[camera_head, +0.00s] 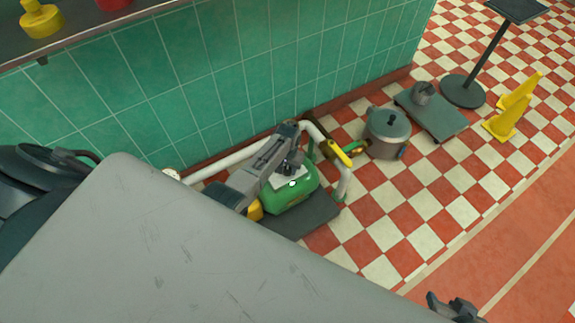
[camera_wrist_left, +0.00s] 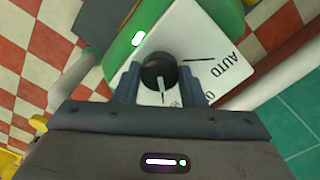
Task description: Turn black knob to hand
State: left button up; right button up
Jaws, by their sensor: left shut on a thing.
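The black knob (camera_wrist_left: 158,72) sits on a white label plate (camera_wrist_left: 205,50) on a green unit (camera_wrist_left: 115,55). Its white pointer line points down in the wrist view, towards my gripper's palm and away from the word AUTO. Another label at the plate's lower edge is mostly hidden by my gripper. My left gripper (camera_wrist_left: 158,88) is shut on the knob, one finger on each side. In the head view my left gripper (camera_head: 290,165) reaches down onto the green unit (camera_head: 292,192). My right gripper (camera_head: 455,306) shows at the bottom right edge, partly cut off; its opening is unclear.
The unit stands on a dark platform (camera_head: 305,217) by a green tiled wall (camera_head: 200,75). White pipes (camera_head: 235,158) run beside it. To the right are a grey pot (camera_head: 387,135), a dark scale (camera_head: 432,112), a post (camera_head: 488,50) and yellow signs (camera_head: 505,120). Checkered floor lies clear in front.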

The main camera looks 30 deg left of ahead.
aim_at(287, 169)
pick_arm(q)
jog(key=shift+m, duration=0.5)
pick_arm(e)
jog(key=shift+s+d+r+g, duration=0.2)
jog(key=shift+r+g, duration=0.05)
jog(key=shift+g, duration=0.05)
pick_arm(q)
jog(key=shift+w, duration=0.1)
pick_arm(e)
jog(key=shift+s, duration=0.1)
pick_arm(q)
jog(key=o, duration=1)
notch_tip(287, 169, up, 6)
jog(key=p, duration=0.3)
jog(key=shift+f, duration=0.15)
jog(key=shift+r+p, duration=0.55)
jog(key=shift+r, duration=2.05)
pick_arm(e)
jog(key=shift+s+d+f+g+h, duration=0.2)
jog(key=shift+d+f+g+h, duration=0.15)
jog(key=shift+d+g, duration=0.35)
jog(key=shift+s+d+f+g+h, duration=0.2)
jog(key=shift+d+f+g+h, duration=0.15)
jog(key=shift+d+g, duration=0.35)
pick_arm(q)
jog(key=shift+f, duration=0.1)
pick_arm(e)
jog(key=shift+r, duration=0.1)
